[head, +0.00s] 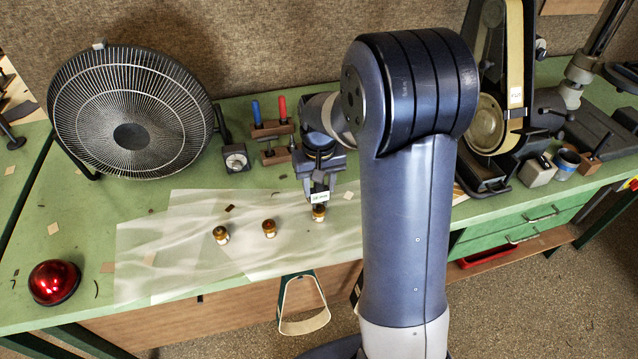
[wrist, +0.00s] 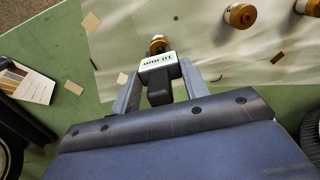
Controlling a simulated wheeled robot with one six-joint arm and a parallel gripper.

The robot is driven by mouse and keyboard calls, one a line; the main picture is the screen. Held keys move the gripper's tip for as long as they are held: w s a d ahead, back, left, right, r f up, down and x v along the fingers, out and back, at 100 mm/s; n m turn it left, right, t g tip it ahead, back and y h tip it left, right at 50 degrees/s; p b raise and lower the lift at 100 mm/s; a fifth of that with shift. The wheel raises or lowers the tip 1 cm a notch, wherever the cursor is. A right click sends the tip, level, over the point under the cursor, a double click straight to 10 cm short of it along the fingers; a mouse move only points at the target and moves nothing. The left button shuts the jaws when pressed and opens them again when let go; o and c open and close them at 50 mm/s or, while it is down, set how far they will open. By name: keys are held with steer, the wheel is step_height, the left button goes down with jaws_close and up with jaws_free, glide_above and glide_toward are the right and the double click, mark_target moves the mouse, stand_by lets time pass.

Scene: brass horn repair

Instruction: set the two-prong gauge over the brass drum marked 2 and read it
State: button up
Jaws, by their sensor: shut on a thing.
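My gripper (head: 317,184) is shut on the two-prong gauge, a small block with a white display face (head: 319,197). In the wrist view the gauge (wrist: 160,66) sits between the fingers, its display bearing greenish characters that I cannot read surely. Its prongs are hidden. A brass drum (head: 319,214) stands right below the gauge, and its top shows just beyond it in the wrist view (wrist: 158,45). I cannot tell whether they touch. Two more brass drums stand to the left, a middle one (head: 269,229) and a left one (head: 221,235). No drum's number is legible.
The drums stand on a translucent sheet (head: 160,255) on the green bench (head: 40,205). A black fan (head: 130,115), a red dome (head: 54,282) and a rack with blue and red handles (head: 272,130) stand around it. A belt machine (head: 500,90) is at right.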

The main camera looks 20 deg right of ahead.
steer(key=shift+f+b, duration=0.6)
steer(key=shift+f, duration=0.3)
steer(key=shift+r, duration=0.1)
stand_by(1.0)
steer(key=shift+r+p, duration=1.95)
steer(key=shift+r, duration=0.55)
